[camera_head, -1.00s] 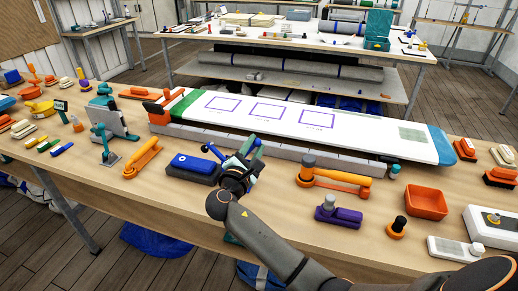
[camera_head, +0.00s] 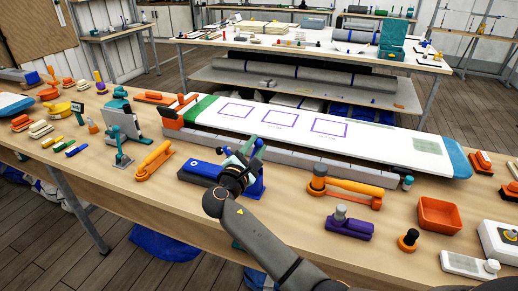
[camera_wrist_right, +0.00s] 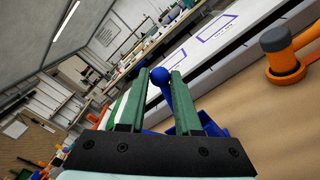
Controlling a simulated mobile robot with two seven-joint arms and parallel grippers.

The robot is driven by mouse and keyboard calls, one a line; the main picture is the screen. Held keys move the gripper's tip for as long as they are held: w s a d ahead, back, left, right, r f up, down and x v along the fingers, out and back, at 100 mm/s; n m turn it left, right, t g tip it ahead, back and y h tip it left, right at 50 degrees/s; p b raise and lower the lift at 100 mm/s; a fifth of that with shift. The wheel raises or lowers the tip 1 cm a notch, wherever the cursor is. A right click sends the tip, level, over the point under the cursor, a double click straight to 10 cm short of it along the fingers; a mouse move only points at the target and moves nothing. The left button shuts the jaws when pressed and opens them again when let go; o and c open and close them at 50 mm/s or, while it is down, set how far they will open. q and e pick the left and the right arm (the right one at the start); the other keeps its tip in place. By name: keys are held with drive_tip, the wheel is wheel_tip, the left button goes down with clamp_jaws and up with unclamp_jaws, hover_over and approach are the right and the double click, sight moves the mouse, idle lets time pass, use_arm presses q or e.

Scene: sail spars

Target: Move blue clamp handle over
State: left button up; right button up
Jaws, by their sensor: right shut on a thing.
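The blue clamp (camera_head: 203,172) sits on the near table, with a dark base at left and a blue upright part (camera_head: 259,182) at right. My right gripper (camera_head: 240,168) is over the clamp and partly hides it. In the right wrist view the blue clamp handle (camera_wrist_right: 167,92), a rod with a round ball end, stands between the two green-padded fingers (camera_wrist_right: 163,98). The gripper is shut on this handle. The handle's lower end is largely hidden behind the fingers. My left gripper is in neither view.
A long white board (camera_head: 310,130) with purple rectangles lies behind the clamp on grey supports. An orange clamp (camera_head: 154,160) lies to the left. Another orange clamp (camera_head: 345,192) and a purple clamp (camera_head: 348,228) lie to the right. An orange tray (camera_head: 438,215) stands farther right.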

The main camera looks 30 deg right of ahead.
drive_tip(key=shift+w+a+r, duration=0.1)
drive_tip(key=shift+w+a, duration=0.05)
drive_tip(key=shift+w+a+r+b, duration=0.15)
drive_tip(key=shift+w+a+b, duration=0.25)
drive_tip(key=shift+w+a, duration=0.15)
drive_tip(key=shift+r, duration=0.1)
drive_tip(key=o, duration=1.1)
drive_tip(key=shift+w+a, duration=0.1)
drive_tip(key=shift+w, duration=0.05)
